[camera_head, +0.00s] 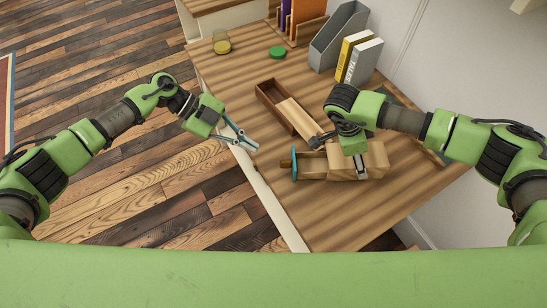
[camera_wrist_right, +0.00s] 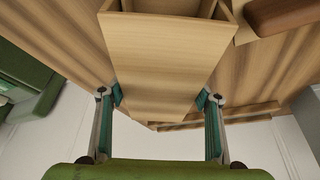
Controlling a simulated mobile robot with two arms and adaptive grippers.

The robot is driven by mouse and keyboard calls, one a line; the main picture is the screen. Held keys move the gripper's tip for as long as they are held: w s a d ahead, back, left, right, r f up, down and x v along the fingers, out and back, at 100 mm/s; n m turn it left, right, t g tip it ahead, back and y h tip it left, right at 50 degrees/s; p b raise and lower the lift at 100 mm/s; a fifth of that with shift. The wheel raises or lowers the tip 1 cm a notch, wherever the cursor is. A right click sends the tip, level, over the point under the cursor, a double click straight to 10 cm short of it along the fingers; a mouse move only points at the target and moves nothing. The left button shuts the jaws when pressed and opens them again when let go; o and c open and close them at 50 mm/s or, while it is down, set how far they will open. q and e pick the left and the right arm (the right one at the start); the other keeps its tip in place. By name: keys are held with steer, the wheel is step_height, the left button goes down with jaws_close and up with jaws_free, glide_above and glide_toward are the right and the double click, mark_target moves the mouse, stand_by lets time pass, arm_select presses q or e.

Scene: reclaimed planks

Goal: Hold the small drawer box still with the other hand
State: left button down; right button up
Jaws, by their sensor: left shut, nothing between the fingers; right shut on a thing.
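The small drawer box (camera_head: 376,160) is pale wood and lies on the plank table near its front. Its drawer (camera_head: 312,165) stands out to the left, with a teal front and a brass-coloured knob (camera_head: 286,164). My right gripper (camera_head: 360,170) reaches down over the box and is shut on its body. In the right wrist view the box (camera_wrist_right: 165,60) sits between the two teal-padded fingers (camera_wrist_right: 160,97). My left gripper (camera_head: 248,143) is shut and empty, at the table's left edge, left of the knob and apart from it.
A long wooden box with a part-open lid (camera_head: 290,108) lies just behind the drawer box. A green round lid (camera_head: 277,52), a yellowish glass jar (camera_head: 221,42), a grey file holder (camera_head: 337,38) and books (camera_head: 358,60) stand farther back. The table front (camera_head: 325,220) is clear.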

arm_select(q)
steer(key=s+a+r+m+t+y, duration=0.1)
steer(key=a+m, duration=0.2)
steer(key=m, duration=1.1)
steer(key=s+a+r+m+t, duration=0.1)
steer(key=a+m+t, duration=0.1)
steer(key=m, duration=1.2)
steer(key=x, duration=0.8)
steer(key=d+r+x, duration=0.1)
steer(key=x, duration=0.3)
steer(key=shift+s+r, duration=0.1)
steer(key=shift+s, duration=0.25)
steer(key=shift+d, duration=0.55)
